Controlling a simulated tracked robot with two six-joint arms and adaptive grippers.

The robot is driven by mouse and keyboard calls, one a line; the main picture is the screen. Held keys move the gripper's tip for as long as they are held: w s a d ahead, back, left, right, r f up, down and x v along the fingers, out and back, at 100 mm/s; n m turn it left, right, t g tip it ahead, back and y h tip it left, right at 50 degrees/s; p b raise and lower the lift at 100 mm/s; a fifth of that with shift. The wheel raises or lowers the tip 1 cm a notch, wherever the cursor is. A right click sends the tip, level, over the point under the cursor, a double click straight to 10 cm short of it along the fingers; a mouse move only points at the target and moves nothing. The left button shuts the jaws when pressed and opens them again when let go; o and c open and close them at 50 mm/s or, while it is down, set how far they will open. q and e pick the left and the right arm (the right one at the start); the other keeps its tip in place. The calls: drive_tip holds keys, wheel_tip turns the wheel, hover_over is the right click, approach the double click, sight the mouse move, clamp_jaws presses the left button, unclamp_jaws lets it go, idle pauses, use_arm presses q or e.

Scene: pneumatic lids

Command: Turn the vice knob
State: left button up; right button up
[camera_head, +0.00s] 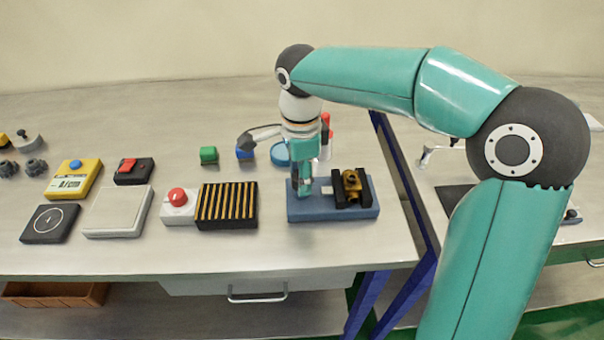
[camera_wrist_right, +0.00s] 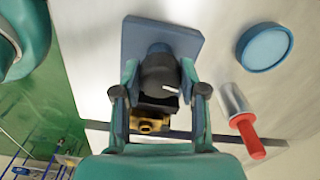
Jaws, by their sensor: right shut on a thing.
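The vice (camera_head: 340,208) stands on the table right of centre, a blue base with black jaws. The jaws hold a brass fitting (camera_head: 351,187), which also shows in the right wrist view (camera_wrist_right: 147,124). My right gripper (camera_head: 303,188) points down at the vice's left end and covers the knob there in the head view. In the right wrist view its fingers (camera_wrist_right: 159,76) are closed on either side of a dark round part, which I take as the vice knob (camera_wrist_right: 158,72). The blue base (camera_wrist_right: 183,38) shows beyond it. My left gripper is in neither view.
A black-and-yellow striped block (camera_head: 227,205) and a red button box (camera_head: 178,205) stand left of the vice. Behind it are a blue disc (camera_wrist_right: 265,46) and a red-handled tool (camera_wrist_right: 247,132). The table's front edge is close to the vice.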

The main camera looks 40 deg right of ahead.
drive_tip(key=shift+s+d+f, duration=0.1)
drive_tip(key=shift+s+d, duration=0.05)
drive_tip(key=o, duration=1.1)
drive_tip(key=shift+o, duration=0.2)
drive_tip(key=shift+r, duration=0.65)
wheel_tip(320, 180, up, 11)
drive_tip(key=shift+f, duration=0.15)
